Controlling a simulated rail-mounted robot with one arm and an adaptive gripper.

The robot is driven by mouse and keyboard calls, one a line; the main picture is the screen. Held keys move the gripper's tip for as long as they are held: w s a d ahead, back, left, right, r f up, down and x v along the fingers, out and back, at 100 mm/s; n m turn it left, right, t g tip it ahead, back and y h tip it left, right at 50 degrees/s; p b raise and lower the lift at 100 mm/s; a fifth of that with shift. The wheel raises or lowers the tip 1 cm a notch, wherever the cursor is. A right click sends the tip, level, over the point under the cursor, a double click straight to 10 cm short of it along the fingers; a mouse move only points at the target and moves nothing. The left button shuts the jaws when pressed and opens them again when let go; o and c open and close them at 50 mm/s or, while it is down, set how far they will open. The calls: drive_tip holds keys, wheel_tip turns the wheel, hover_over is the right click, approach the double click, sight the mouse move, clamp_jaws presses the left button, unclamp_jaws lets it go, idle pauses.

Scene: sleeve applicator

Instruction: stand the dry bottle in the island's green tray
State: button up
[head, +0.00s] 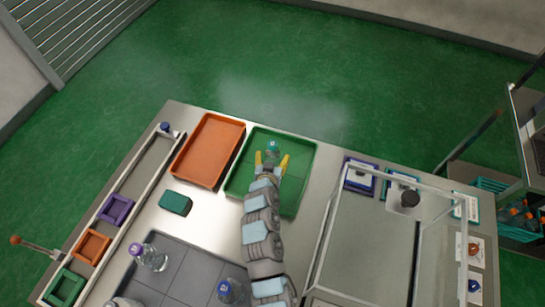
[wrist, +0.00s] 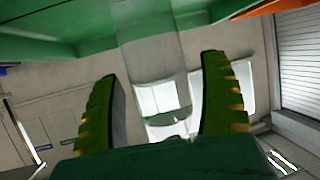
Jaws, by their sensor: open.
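A clear bottle with a blue-teal top (head: 273,147) is in the green tray (head: 301,165) on the island, near the tray's far side. It looks upright from above. My gripper (head: 271,160) is over the tray, with its yellow fingers spread just in front of the bottle. In the wrist view the fingers (wrist: 160,105) stand wide apart, and a see-through shape, likely the bottle (wrist: 150,55), shows between and beyond them. The green tray (wrist: 60,35) spans the top of that view. Contact between fingers and bottle cannot be told.
An orange tray (head: 209,150) stands left of the green one. A dark green block (head: 175,202) lies nearby. Bottles (head: 152,257) and (head: 229,291) stand on the grey mat (head: 185,275). A clear-walled frame (head: 335,215) rises to the right of my arm.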

drive_tip(key=shift+r, duration=0.1)
drive_tip(key=shift+r, duration=0.15)
drive_tip(key=shift+s+a+r, duration=0.1)
drive_tip(key=shift+s, duration=0.75)
drive_tip(key=shift+v, duration=1.1)
drive_tip(key=shift+r, duration=0.1)
